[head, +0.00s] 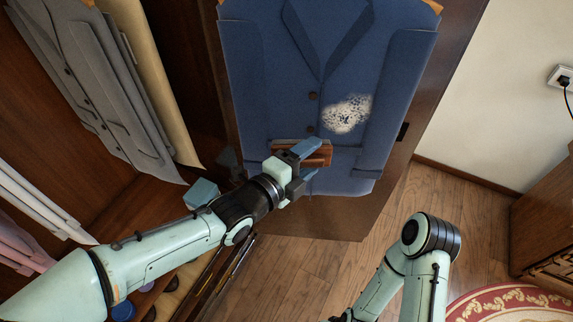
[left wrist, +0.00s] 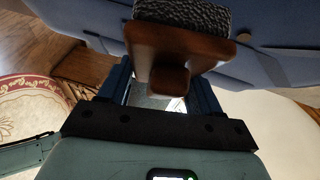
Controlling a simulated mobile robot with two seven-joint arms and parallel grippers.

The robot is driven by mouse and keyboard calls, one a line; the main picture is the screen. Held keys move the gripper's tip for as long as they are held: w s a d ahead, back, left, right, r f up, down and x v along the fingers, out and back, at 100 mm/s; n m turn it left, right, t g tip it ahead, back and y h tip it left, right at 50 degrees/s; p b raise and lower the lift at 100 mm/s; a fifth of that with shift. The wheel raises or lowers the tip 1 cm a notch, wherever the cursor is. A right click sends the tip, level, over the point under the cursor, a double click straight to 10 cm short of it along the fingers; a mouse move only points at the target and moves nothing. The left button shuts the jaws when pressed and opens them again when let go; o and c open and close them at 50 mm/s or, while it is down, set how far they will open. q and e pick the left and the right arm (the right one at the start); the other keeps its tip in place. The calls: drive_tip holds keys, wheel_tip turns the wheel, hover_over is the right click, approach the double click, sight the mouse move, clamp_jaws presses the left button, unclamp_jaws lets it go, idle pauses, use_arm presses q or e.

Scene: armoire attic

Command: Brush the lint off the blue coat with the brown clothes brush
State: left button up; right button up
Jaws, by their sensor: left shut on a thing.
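The blue coat (head: 270,72) hangs open-side up on the wardrobe door, and it also shows in the left wrist view (left wrist: 278,62). A pale, speckled lint patch (head: 347,114) lies on its lower front, right of the buttons. My left gripper (head: 306,165) is shut on the brown clothes brush (head: 318,155), below and left of the lint. In the left wrist view the brush's wooden body (left wrist: 180,45) sits between the fingers, with dark bristles (left wrist: 182,13) facing the coat. Whether the bristles touch the cloth I cannot tell. My right gripper is out of view.
A grey jacket (head: 92,80) and other garments hang inside the wardrobe at left. The door's lower edge (head: 330,222) stands over bare wooden floor (head: 290,275). A wooden cabinet (head: 545,230) and a red patterned rug (head: 515,302) are at right.

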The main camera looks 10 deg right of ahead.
sight(325, 141)
use_arm(q)
drive_tip(key=s+d+r+m+h, duration=0.1)
drive_tip(key=s+d+r+m+g+h+b, duration=0.1)
drive_tip(key=shift+s+d+r+m, duration=0.15)
drive_tip(key=shift+s+d+m, duration=0.15)
drive_tip(key=shift+d+m, duration=0.1)
drive_tip(key=shift+d+r, duration=0.1)
drive_tip(key=shift+r, duration=0.05)
drive_tip(key=w+p, duration=0.1)
drive_tip(key=w, duration=0.1)
drive_tip(key=w+p, duration=0.2)
drive_tip(key=shift+d+r, duration=0.15)
drive_tip(key=shift+d, duration=0.25)
drive_tip(key=shift+w+d+p, duration=0.2)
drive_tip(key=shift+w+p, duration=0.65)
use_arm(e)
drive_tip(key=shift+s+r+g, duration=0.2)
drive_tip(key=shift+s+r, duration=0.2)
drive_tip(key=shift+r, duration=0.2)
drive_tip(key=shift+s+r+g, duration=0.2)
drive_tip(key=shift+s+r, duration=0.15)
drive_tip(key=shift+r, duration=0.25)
use_arm(q)
drive_tip(key=shift+f, duration=0.2)
